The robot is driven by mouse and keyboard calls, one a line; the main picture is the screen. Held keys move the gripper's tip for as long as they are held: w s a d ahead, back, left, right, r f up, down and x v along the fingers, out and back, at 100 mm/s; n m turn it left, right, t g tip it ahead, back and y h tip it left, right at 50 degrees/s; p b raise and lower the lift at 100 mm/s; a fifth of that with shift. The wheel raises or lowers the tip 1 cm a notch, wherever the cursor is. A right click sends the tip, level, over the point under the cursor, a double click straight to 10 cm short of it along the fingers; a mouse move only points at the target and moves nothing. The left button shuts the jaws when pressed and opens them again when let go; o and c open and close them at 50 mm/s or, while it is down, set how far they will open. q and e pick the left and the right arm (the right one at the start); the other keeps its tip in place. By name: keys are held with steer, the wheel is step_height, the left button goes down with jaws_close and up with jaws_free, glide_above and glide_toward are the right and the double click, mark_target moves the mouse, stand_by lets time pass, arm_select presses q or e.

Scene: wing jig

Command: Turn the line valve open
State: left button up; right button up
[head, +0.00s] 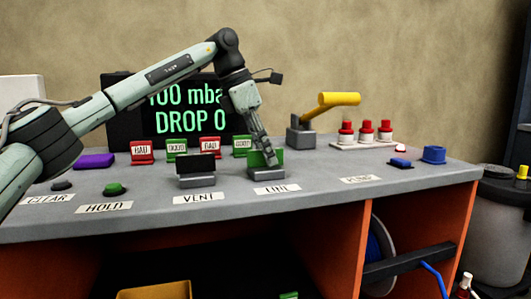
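The line valve (276,160) is a green upright plate on a grey base, behind the label "LINE" (277,188) on the grey bench top. My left gripper (265,157) reaches down to it from above. Its fingertips overlap the green plate; whether they grip it or only touch it cannot be told. The gripper hides part of the plate. A similar vent valve (196,164) with a black plate stands to the left behind the label "VENT". My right gripper is not in view.
A display (190,122) at the back reads "100 mba" and "DROP 0", partly covered by my arm. A yellow-handled pump (338,99) and red-topped fittings (366,130) stand to the right. Red and green tags (141,152) stand behind the valves. HOLD and CLEAR buttons sit left.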

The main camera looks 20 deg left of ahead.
arm_select(q)
steer(key=shift+c, duration=0.2)
jaws_close()
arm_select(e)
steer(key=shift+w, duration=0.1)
